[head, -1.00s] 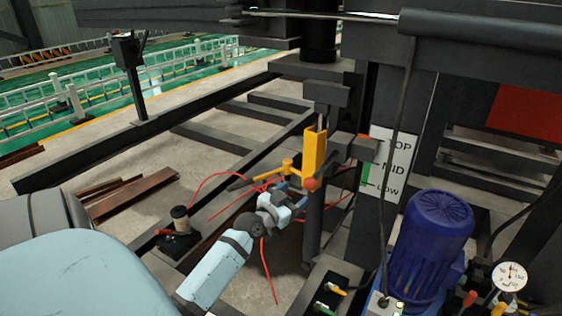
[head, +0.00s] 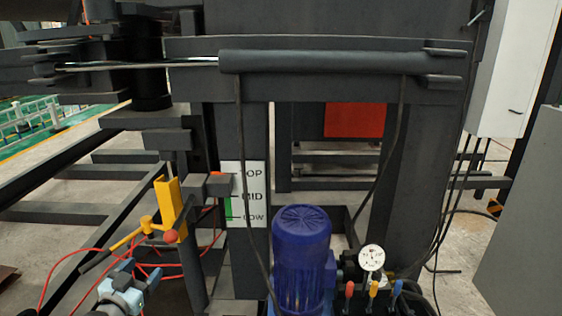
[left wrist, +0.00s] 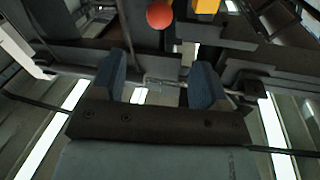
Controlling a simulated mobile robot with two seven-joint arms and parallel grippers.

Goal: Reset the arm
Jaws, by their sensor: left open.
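My left gripper (head: 138,272) is at the lower left of the head view. Its blue fingers are apart with nothing between them, and they also show spread in the left wrist view (left wrist: 158,85). A yellow bracket (head: 171,205) with a red ball (head: 171,237) and a yellow-and-black handle stands just above and beyond the gripper. The red ball (left wrist: 160,14) and a yellow part (left wrist: 207,5) show at the top of the left wrist view, apart from the fingers. My right gripper is in neither view.
A TOP/MID/LOW scale plate (head: 246,194) is on the dark machine frame. A blue motor (head: 302,255), a gauge (head: 371,258) and coloured levers (head: 373,289) stand to the right. Red cables (head: 62,270) lie around the gripper. A white cabinet (head: 508,70) stands at far right.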

